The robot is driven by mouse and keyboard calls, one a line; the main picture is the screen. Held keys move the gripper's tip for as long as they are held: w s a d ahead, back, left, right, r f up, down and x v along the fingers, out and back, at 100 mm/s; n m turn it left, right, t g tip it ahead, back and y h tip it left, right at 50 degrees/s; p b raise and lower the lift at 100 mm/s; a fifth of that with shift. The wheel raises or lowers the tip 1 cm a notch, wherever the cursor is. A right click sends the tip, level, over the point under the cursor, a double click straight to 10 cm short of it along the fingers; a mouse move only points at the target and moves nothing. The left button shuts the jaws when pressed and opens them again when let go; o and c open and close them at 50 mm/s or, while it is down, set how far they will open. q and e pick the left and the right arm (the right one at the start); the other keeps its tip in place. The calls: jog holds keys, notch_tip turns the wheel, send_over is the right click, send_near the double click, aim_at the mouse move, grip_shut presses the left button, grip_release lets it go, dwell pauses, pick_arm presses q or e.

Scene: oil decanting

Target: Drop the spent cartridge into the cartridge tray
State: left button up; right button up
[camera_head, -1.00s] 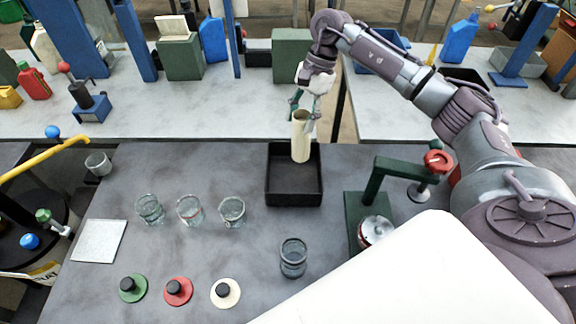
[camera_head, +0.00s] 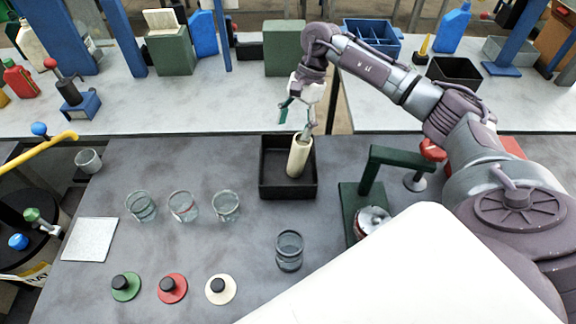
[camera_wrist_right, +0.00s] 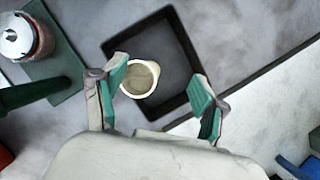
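The spent cartridge (camera_head: 299,157) is a cream, hollow cylinder. In the head view it is inside the black square cartridge tray (camera_head: 270,190), near upright with a slight tilt. My right gripper (camera_head: 298,116) is just above it, fingers spread. In the right wrist view the green-padded fingers of this gripper (camera_wrist_right: 160,92) are wide apart. The cartridge's open top (camera_wrist_right: 140,78) shows between them, close to the left finger and clear of the right one. The tray (camera_wrist_right: 182,45) lies behind it. Whether the left finger touches the cartridge I cannot tell. My left gripper is not in view.
A green press stand (camera_head: 362,210) is right of the tray. Several glass jars (camera_head: 226,207) stand to the left and in front. Green, red (camera_head: 172,288) and white knobbed discs lie near the front. Bare grey table surrounds the tray's left side.

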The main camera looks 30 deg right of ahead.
jog(key=v, duration=1.2)
dwell(0.5)
